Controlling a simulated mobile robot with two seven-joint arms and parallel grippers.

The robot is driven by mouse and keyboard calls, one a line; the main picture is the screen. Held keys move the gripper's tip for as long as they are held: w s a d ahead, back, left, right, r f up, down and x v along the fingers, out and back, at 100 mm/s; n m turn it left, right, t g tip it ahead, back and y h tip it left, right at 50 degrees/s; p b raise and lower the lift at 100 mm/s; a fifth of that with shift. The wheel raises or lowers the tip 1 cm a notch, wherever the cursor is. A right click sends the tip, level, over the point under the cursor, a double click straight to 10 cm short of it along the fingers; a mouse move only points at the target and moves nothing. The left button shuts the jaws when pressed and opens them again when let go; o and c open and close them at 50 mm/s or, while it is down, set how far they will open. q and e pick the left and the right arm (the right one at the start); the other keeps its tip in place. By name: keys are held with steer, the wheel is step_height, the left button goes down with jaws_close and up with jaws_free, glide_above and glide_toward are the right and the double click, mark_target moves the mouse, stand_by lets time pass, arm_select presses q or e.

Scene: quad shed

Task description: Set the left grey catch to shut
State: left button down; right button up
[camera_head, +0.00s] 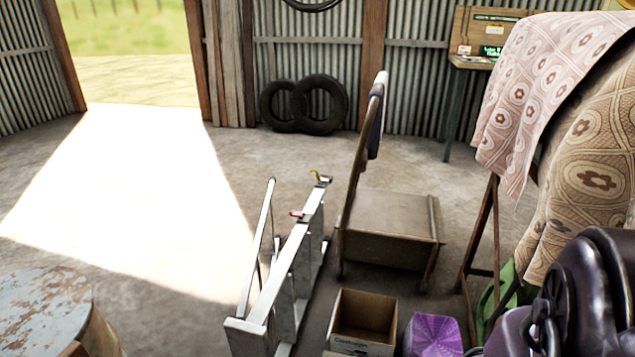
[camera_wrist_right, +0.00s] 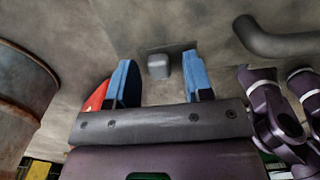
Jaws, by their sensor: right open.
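My right gripper (camera_wrist_right: 158,72) is in the right wrist view, with two blue fingers spread apart and nothing held. A small grey block (camera_wrist_right: 158,66) shows between the fingertips; I cannot tell if it is a grey catch or how far away it is. In the head view a pale metal frame (camera_head: 277,285) stands low in the middle, with a red catch-like piece (camera_head: 297,214) and a yellow one (camera_head: 318,176) on its top rail. No grey catch can be told clearly there. My right arm is at the lower right; my left gripper is out of view.
A rusty round drum (camera_head: 45,310) is at lower left. A cloth-covered thing (camera_head: 585,170) is at right.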

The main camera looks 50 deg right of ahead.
steer(key=shift+c, duration=0.5)
jaws_close()
steer(key=shift+s+d+r+p, duration=0.15)
steer(key=shift+s+d+p, duration=0.25)
steer(key=shift+s, duration=0.65)
steer(key=shift+o, duration=0.5)
jaws_free()
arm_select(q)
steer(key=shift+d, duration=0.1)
